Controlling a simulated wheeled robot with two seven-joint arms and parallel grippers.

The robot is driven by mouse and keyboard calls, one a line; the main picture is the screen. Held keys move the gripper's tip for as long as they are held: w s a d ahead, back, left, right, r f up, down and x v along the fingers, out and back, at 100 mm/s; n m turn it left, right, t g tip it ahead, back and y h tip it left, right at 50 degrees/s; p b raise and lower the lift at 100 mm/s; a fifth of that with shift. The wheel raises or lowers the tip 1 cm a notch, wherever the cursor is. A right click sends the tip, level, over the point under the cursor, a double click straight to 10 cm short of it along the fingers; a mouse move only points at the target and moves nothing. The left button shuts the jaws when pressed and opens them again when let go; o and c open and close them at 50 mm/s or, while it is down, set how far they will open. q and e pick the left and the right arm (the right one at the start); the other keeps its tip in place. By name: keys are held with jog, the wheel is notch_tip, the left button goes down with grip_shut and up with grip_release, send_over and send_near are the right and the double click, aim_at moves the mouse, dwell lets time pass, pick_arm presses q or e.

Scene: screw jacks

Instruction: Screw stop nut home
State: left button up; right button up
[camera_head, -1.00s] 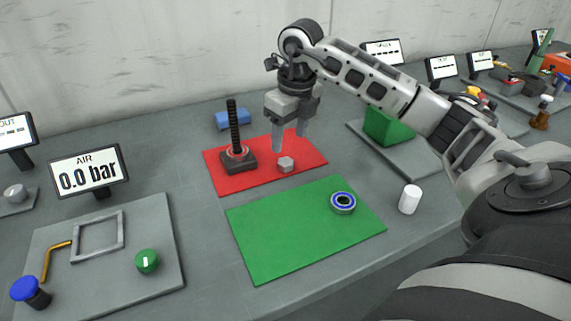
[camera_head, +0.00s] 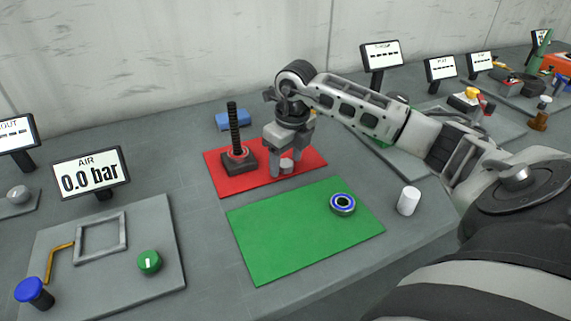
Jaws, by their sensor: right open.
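The screw jack stands upright on the red mat (camera_head: 223,178), with a dark square base (camera_head: 238,168) and a black threaded rod (camera_head: 234,125). A reddish ring (camera_head: 237,152) sits around the foot of the rod. A small grey nut (camera_head: 286,166) rests on the red mat to the right of the jack. My right gripper (camera_head: 284,168) points down at the nut, with its open fingers low on either side of it. I cannot tell whether a finger touches the nut. My left gripper is not in view.
A green mat (camera_head: 290,235) in front holds a blue-rimmed bearing (camera_head: 343,203). A white cylinder (camera_head: 408,201) stands to the right. A blue block (camera_head: 233,120) lies behind the jack. At left, a panel (camera_head: 110,270) carries knobs below the air display (camera_head: 87,174).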

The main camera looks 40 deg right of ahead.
aim_at(286, 162)
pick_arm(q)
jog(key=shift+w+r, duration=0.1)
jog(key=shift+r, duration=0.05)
pick_arm(e)
jog(key=c, duration=1.1)
